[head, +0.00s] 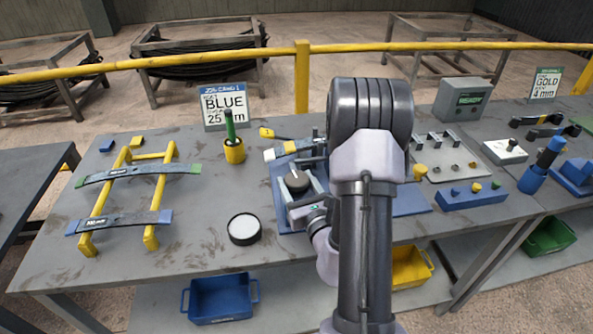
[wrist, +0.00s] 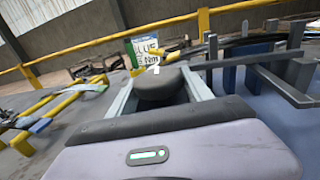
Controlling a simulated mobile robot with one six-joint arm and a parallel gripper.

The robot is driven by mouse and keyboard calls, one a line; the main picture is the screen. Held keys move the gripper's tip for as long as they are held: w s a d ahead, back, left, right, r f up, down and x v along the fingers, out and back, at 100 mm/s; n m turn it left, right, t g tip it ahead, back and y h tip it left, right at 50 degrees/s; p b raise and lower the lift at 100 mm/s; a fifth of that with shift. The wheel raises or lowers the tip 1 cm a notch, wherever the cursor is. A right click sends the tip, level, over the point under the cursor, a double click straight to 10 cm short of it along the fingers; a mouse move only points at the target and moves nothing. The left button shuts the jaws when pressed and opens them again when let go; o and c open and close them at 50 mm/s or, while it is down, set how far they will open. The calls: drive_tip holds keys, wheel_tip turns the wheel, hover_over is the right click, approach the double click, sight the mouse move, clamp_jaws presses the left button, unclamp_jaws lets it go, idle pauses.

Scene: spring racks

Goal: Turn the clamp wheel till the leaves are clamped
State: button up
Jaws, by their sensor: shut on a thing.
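The clamp wheel (head: 297,181) is a round black knob on the blue clamp fixture (head: 410,201), left of my arm. My gripper (head: 295,178) is at the wheel, its two fingers on either side of it. In the wrist view, the dark wheel (wrist: 158,86) sits between the pale fingers of my gripper (wrist: 163,80), which are shut on it. Dark leaves (wrist: 245,60) lie across the fixture to the right of the wheel in the wrist view. In the head view my arm hides much of the fixture and most of these leaves.
Two leaves, green-ended (head: 140,172) and blue-ended (head: 120,221), rest on a yellow rack (head: 151,238) at left. A black round tin (head: 244,229) stands in front. A yellow holder (head: 234,152) and a sign (head: 225,105) reading BLUE stand behind. A tray (head: 450,165) is at right.

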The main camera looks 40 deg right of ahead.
drive_tip(key=shift+r+m+g+h+p, duration=0.1)
drive_tip(key=shift+m+g+h+p, duration=0.5)
drive_tip(key=shift+m+h+p, duration=0.5)
drive_tip(key=shift+h, duration=0.5)
drive_tip(key=o, duration=1.4)
drive_tip(key=shift+c, duration=0.2)
